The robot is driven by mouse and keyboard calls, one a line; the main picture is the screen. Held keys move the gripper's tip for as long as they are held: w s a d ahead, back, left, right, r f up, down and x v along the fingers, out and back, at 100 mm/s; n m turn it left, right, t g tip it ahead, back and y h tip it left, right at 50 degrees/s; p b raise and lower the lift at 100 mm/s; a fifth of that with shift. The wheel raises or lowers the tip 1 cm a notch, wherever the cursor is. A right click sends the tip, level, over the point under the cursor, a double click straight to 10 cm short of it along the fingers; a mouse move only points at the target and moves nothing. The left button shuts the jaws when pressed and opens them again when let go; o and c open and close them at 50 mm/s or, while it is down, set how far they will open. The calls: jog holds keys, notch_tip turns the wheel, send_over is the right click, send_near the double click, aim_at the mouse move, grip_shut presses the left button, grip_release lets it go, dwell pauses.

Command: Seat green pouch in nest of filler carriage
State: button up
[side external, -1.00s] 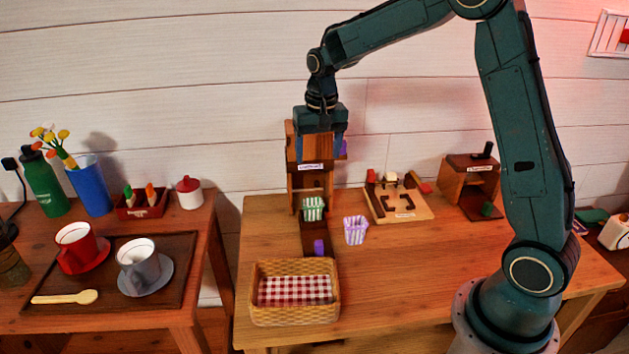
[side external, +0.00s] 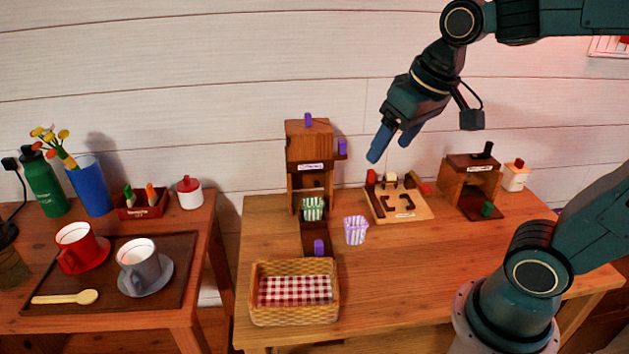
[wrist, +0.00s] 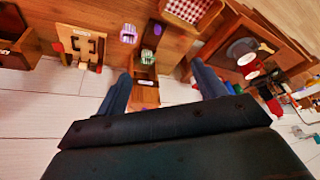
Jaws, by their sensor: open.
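The green-striped pouch (side external: 313,208) stands upright at the foot of the wooden filler tower (side external: 309,142), at the back end of its dark runway (side external: 314,229). It also shows in the wrist view (wrist: 147,57). A purple block (side external: 318,247) is at the runway's front end. The nest under the pouch is hidden, so I cannot tell how deep it sits. My gripper (side external: 389,150) is open and empty, tilted in the air to the right of the tower, well apart from the pouch. Its two fingers (wrist: 161,69) show spread in the wrist view.
A purple-striped pouch (side external: 355,230) stands right of the runway. A wicker basket (side external: 294,316) with checked cloth is in front. A wooden board (side external: 401,215) and an open wooden box (side external: 471,188) stand to the right. A side table holds cups.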

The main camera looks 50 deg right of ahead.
jog(key=s+a+f+n+t, duration=0.1)
jog(key=s+n, duration=0.1)
jog(key=s, duration=0.5)
jog(key=shift+s+a+f, duration=0.2)
jog(key=shift+s+f, duration=0.05)
jog(key=shift+s, duration=0.05)
